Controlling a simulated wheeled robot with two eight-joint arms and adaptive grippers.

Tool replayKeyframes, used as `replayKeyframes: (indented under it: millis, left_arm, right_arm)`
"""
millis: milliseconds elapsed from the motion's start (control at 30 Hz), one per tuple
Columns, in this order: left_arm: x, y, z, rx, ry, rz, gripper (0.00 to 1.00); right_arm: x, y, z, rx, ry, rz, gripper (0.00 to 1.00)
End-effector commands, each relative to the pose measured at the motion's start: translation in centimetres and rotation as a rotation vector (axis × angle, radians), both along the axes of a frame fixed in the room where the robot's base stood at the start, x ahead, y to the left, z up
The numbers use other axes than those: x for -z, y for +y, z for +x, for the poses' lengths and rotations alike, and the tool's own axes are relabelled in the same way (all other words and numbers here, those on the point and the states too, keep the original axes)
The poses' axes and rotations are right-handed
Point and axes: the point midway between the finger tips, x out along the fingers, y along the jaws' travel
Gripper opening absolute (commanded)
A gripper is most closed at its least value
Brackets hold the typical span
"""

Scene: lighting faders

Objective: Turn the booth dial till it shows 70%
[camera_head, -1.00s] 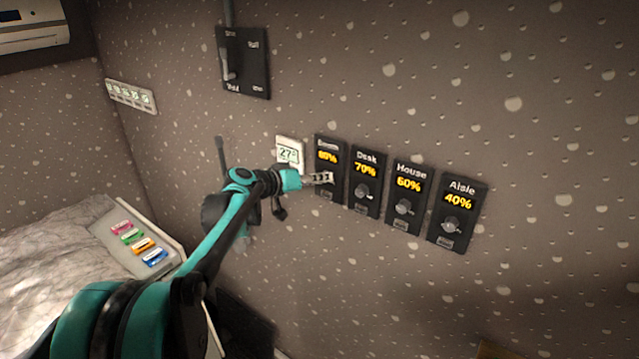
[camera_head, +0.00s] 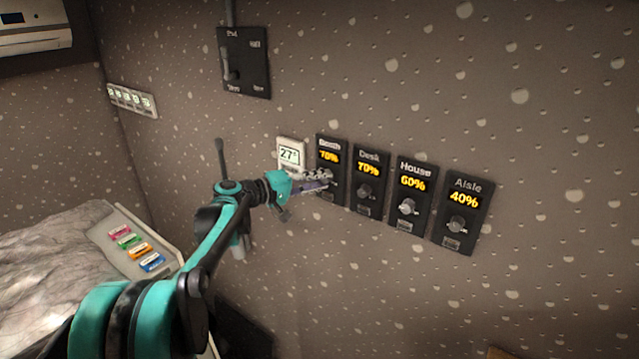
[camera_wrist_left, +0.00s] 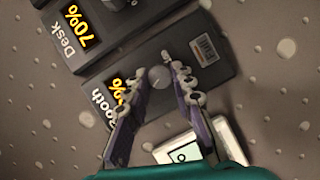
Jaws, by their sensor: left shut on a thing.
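The booth panel (camera_head: 330,148) is black on the wall, the leftmost of the dimmer panels. Its yellow display reads 70% in the head view. My left gripper (camera_head: 328,180) is at the panel's lower half and hides most of its dial. In the left wrist view the grey round booth dial (camera_wrist_left: 158,77) sits between the two fingers of my left gripper (camera_wrist_left: 154,66), which is shut on it. One finger partly covers the booth display there. My right gripper is not in view.
Right of the booth panel are the desk panel (camera_head: 369,167) at 70%, the house panel (camera_head: 413,181) at 60% and the aisle panel (camera_head: 464,198) at 40%. A white thermostat (camera_head: 290,153) is close on the left. A black switch box (camera_head: 247,62) hangs above.

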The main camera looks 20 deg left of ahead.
Motion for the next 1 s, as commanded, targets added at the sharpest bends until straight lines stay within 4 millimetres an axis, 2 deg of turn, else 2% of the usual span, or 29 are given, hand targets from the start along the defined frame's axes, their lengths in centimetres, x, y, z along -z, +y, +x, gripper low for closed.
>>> replayKeyframes:
  millis: [533,567,600,633,1000]
  left_arm:
    - [-0.06,0.14,0.05,-0.004,0.007,-0.023,0.0]
    - [-0.06,0.14,0.05,-0.004,0.007,-0.023,0.32]
    - [-0.06,0.13,0.05,-0.004,0.006,-0.022,0.42]
    - [-0.06,0.12,0.05,-0.003,0.007,-0.022,0.45]
    - [-0.07,0.47,-0.38,-0.003,0.007,-0.021,0.45]
  right_arm:
    - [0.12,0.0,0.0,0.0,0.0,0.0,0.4]
    - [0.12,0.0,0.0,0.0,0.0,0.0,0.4]
    - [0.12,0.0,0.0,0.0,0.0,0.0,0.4]
    - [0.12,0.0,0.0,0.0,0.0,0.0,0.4]
    - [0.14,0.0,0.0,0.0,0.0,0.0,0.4]
